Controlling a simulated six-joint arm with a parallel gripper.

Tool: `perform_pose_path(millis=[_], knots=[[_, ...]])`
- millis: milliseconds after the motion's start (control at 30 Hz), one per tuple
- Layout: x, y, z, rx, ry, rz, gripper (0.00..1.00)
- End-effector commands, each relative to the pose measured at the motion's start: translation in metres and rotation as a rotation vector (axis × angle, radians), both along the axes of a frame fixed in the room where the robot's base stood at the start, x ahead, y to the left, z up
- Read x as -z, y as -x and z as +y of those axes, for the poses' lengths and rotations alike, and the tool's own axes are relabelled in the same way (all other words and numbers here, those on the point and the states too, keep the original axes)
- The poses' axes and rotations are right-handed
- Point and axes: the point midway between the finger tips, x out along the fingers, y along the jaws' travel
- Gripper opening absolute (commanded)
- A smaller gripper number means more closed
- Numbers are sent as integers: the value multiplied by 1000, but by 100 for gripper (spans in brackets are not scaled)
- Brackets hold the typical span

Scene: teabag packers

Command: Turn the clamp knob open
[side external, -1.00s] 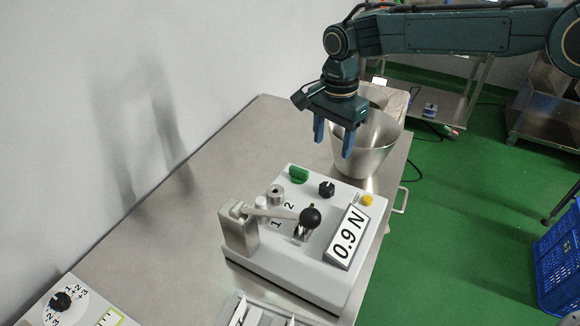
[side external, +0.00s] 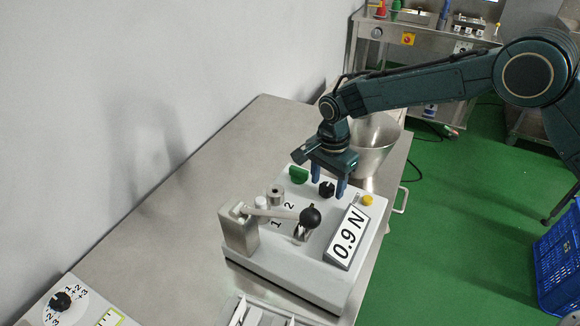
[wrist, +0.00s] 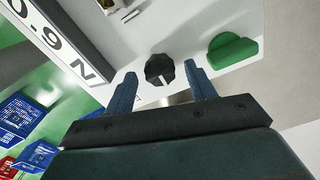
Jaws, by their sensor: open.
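The testing device (side external: 280,262) is a light grey box on the steel table. A black faceted knob (side external: 326,188) with a white mark stands on its far part, and it also shows in the wrist view (wrist: 160,70). A green knob (side external: 299,175) is beside it to the left; it is at the right in the wrist view (wrist: 232,50). The pictures do not label which knob is the clamp knob. My gripper (side external: 327,190) is open and empty, with its blue fingers pointing down close above the black knob. In the wrist view the black knob appears between and just beyond the fingertips.
A lever with a black ball (side external: 310,217) rises from the device. A display panel reading 0.9 N (side external: 347,238) and a yellow button (side external: 367,201) are at its right. A steel bucket (side external: 376,148) stands behind my gripper.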

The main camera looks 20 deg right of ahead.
Motion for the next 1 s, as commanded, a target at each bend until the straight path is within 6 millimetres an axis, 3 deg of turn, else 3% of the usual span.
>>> perform_pose_path(millis=[367, 600, 1000], knots=[[4, 0, 0, 0, 0, 0, 55], [4, 0, 0, 0, 0, 0, 10], [4, 0, 0, -47, 0, 0, 10]])
